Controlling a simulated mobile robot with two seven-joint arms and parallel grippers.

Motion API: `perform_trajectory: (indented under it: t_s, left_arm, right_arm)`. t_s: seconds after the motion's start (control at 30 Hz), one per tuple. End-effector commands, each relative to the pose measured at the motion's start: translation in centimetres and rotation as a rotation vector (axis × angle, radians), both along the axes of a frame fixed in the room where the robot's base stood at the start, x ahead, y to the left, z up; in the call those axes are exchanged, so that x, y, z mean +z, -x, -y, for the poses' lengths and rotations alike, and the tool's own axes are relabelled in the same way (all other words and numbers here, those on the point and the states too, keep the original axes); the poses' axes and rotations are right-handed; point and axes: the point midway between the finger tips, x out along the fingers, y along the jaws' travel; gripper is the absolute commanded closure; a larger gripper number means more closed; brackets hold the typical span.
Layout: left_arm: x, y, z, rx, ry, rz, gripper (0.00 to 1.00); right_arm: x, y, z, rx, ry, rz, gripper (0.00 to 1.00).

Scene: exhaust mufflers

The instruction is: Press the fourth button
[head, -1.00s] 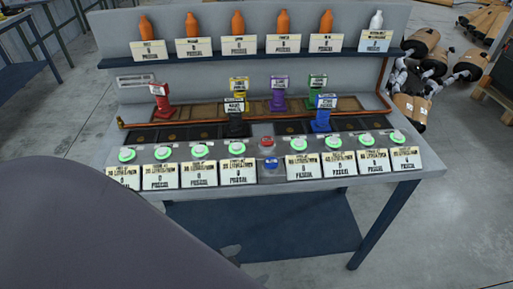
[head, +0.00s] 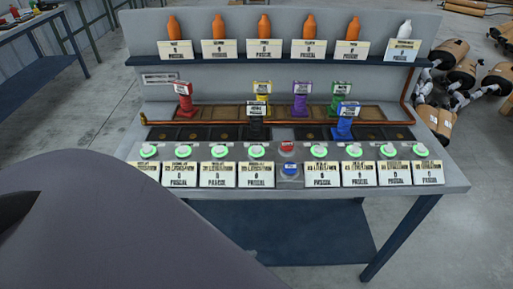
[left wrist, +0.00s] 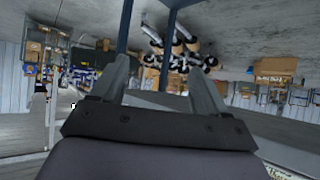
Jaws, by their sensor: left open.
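Green-lit round buttons line the front of the grey bench (head: 455,181), split by a red button (head: 287,147) and a blue button (head: 290,168). The fourth button (head: 256,151) from the left is the green one just left of the red button, with a white pascal label (head: 256,175) in front. My left gripper (left wrist: 160,75) is open and empty in the left wrist view, facing away from the buttons. In the head view only my grey left arm covers the lower left, and no gripper shows. My right gripper is not in view.
Red (head: 184,98), yellow (head: 262,97), black (head: 257,121), purple (head: 300,99), green (head: 340,97) and blue (head: 345,121) labelled posts stand behind the buttons. Several bottles line the upper shelf (head: 280,60). Boxes and mufflers (head: 440,115) lie on the floor at right.

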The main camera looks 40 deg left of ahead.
Motion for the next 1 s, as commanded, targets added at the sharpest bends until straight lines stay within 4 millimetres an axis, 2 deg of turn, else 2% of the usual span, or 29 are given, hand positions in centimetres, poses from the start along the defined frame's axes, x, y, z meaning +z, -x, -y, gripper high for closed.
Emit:
perform_trajectory:
  t_s: [0.03,0.2,1.0]
  left_arm:
    - [0.01,0.00,0.01,0.000,0.000,0.000,0.43]
    - [0.00,0.00,0.01,0.000,0.000,0.000,0.99]
    - [-0.01,0.01,0.01,0.000,0.000,0.000,1.00]
  right_arm:
    - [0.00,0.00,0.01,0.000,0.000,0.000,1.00]
    - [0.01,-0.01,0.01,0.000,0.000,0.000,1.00]
    - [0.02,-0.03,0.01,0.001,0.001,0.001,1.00]
